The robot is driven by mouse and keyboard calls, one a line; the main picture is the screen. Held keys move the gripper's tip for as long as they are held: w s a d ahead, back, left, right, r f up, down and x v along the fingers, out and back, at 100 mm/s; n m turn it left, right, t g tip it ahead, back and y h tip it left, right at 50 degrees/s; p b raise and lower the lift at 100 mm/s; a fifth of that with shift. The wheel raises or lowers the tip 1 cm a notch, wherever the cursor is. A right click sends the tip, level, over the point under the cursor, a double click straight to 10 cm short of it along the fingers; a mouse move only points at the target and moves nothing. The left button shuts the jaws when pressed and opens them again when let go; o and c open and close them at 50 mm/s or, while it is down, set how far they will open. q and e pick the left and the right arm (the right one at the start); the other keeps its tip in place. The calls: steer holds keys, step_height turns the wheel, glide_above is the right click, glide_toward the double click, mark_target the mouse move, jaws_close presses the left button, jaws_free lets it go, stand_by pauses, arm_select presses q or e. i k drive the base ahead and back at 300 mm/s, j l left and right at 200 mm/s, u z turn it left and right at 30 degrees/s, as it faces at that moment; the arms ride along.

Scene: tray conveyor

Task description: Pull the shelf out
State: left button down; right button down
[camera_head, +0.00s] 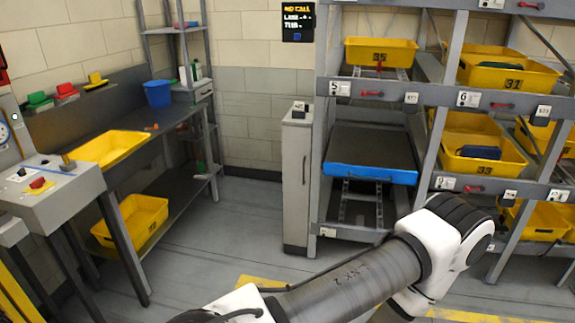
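A flat shelf with a dark top and a bright blue front edge (369,173) sits in the left column of the grey rack (411,98). Neither gripper is in view, and nothing of mine is seen touching the shelf.
More yellow bins (507,78) fill the rack's right columns. A narrow grey cabinet (297,180) stands just left of the rack. A workbench (133,97) with a yellow tray and a blue bucket (158,93) is at left. The floor between is clear.

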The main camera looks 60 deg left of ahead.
mark_target(369, 152)
steer(key=i+u, duration=0.1)
steer(key=u, duration=1.5)
steer(key=i+z, duration=0.15)
steer(key=i, duration=0.65)
steer(key=i+z, duration=0.15)
steer(key=i, duration=0.65)
steer(key=i+j+z, duration=0.15)
steer(key=i, duration=0.65)
